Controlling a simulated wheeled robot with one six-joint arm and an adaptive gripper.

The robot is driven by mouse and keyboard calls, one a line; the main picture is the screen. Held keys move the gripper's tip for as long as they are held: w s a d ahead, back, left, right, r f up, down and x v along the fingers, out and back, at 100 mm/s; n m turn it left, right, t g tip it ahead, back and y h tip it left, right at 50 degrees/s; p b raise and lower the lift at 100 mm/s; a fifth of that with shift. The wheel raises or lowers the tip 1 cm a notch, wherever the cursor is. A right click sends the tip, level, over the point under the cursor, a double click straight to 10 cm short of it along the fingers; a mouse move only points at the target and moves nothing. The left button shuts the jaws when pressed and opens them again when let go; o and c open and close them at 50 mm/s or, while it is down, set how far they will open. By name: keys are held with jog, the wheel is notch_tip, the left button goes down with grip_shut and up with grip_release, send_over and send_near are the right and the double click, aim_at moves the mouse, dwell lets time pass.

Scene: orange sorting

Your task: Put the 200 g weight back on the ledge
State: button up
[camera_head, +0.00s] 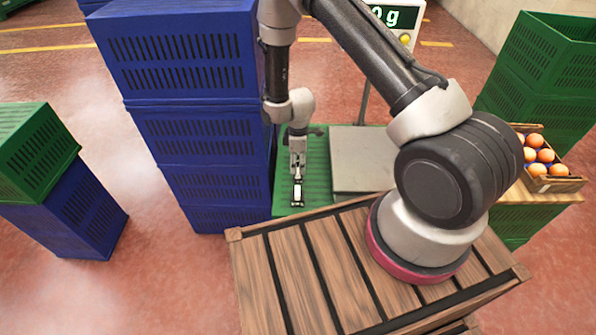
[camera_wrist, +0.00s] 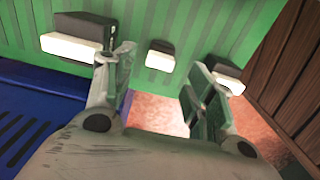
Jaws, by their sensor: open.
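My gripper (camera_head: 297,188) points down over the green ledge (camera_head: 318,182), between the blue crates and the grey scale plate. In the wrist view its two fingers (camera_wrist: 157,75) are apart with nothing between them. Three dark blocks with bright white faces rest on the green ledge there: a larger left one (camera_wrist: 85,28), a small middle one (camera_wrist: 159,54) beyond the finger gap, and a right one (camera_wrist: 228,80) partly hidden by the right finger. They look like weights; no marking is readable, so I cannot tell which is 200 g.
The scale plate (camera_head: 360,150) lies right of my gripper; its display (camera_head: 398,17) is partly hidden, showing "0 g" at its end. Stacked blue crates (camera_head: 205,130) stand close on the left. A slatted wooden top (camera_head: 290,270) is in front. A box of oranges (camera_head: 556,184) stands right.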

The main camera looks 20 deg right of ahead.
notch_tip(320, 180, up, 6)
notch_tip(320, 180, up, 16)
jog(key=m+t, duration=0.1)
jog(key=m, duration=0.2)
send_over(298, 171)
jog(key=d, duration=0.4)
jog(key=s+d+r+m+t, duration=0.1)
jog(key=s+d+r+m, duration=0.15)
jog(key=r, duration=0.45)
jog(key=s+d+r+m, duration=0.2)
jog(key=s+r, duration=0.1)
jog(key=r, duration=0.5)
jog(key=s+d+r+m+t, duration=0.1)
jog(key=s+d+r+m, duration=0.2)
jog(key=s+r, duration=0.3)
jog(key=s+d+r+m+t, duration=0.1)
jog(key=s+d+r+m, duration=0.2)
jog(key=s, duration=1.2)
notch_tip(298, 171, up, 4)
jog(key=shift+d+f+m, duration=0.15)
jog(key=shift+d+m, duration=0.05)
jog(key=shift+m, duration=0.25)
